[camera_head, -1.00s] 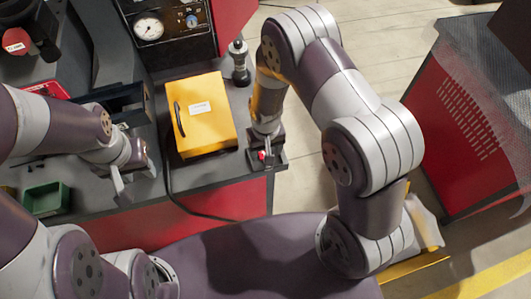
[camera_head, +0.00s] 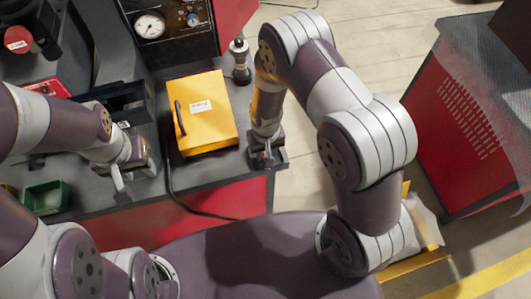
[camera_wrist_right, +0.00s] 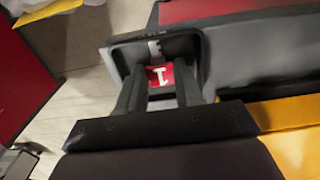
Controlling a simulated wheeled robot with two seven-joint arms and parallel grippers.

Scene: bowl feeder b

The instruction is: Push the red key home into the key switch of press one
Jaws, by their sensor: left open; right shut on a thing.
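The red key (camera_wrist_right: 158,77), with a white mark like a "1", shows between the fingers of my right gripper (camera_wrist_right: 159,92) in the right wrist view. That gripper is shut on it. The key lies over the dark, pale-rimmed housing of the key switch (camera_wrist_right: 113,57); how deep it sits is hidden. In the head view my right gripper (camera_head: 262,154) is at the dark switch block (camera_head: 279,161) on the bench corner, and the key hardly shows. My left gripper (camera_head: 122,177) is open and empty above the bench's left part.
A yellow box (camera_head: 203,115) with a handle stands left of the switch, and a dark cable runs beside it. A green bin (camera_head: 46,197) is at the left. A gauge panel (camera_head: 165,25) and a small post (camera_head: 239,62) stand behind. A red cabinet (camera_head: 455,125) is at the right.

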